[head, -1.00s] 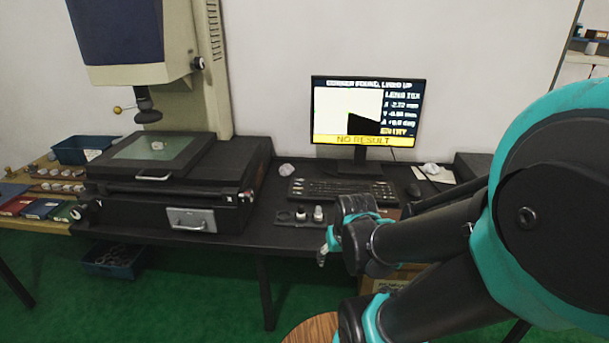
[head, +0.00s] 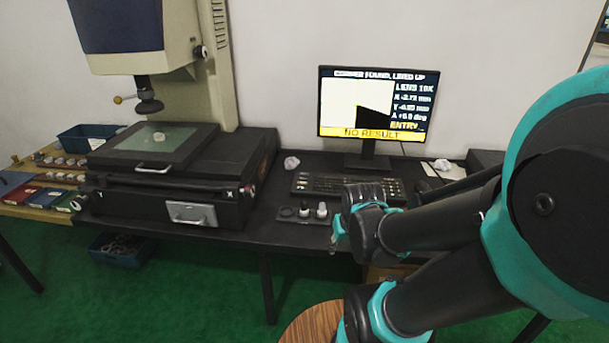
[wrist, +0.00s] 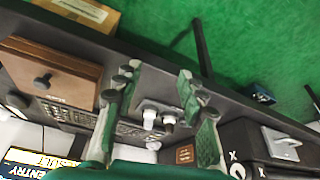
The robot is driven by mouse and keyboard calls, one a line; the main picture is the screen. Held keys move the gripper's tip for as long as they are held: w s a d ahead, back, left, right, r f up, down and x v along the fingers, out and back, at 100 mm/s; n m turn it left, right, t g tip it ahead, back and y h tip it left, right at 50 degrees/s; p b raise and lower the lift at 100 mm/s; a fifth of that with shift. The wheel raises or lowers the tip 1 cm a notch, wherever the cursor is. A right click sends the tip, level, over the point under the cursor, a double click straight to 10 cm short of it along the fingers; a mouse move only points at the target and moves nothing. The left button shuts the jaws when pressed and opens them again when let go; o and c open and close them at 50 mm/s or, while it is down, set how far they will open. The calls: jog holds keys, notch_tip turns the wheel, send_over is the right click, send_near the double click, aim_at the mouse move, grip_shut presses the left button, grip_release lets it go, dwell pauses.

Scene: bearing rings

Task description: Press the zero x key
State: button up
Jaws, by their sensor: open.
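The knobs (wrist: 158,116) show beyond the fingertips. A black keyboard (head: 345,187) lies below the monitor (head: 378,105), and its keys also show in the wrist view, partly behind a finger. The monitor reads "NO RESULT" and "ENTRY". I cannot make out any zero x key label.
The measuring machine (head: 165,185) with its glass stage stands at the left. In the wrist view, a brown board (wrist: 50,72) with a dark knob lies at the left.

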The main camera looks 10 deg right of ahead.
grip_shut()
dwell(1.2)
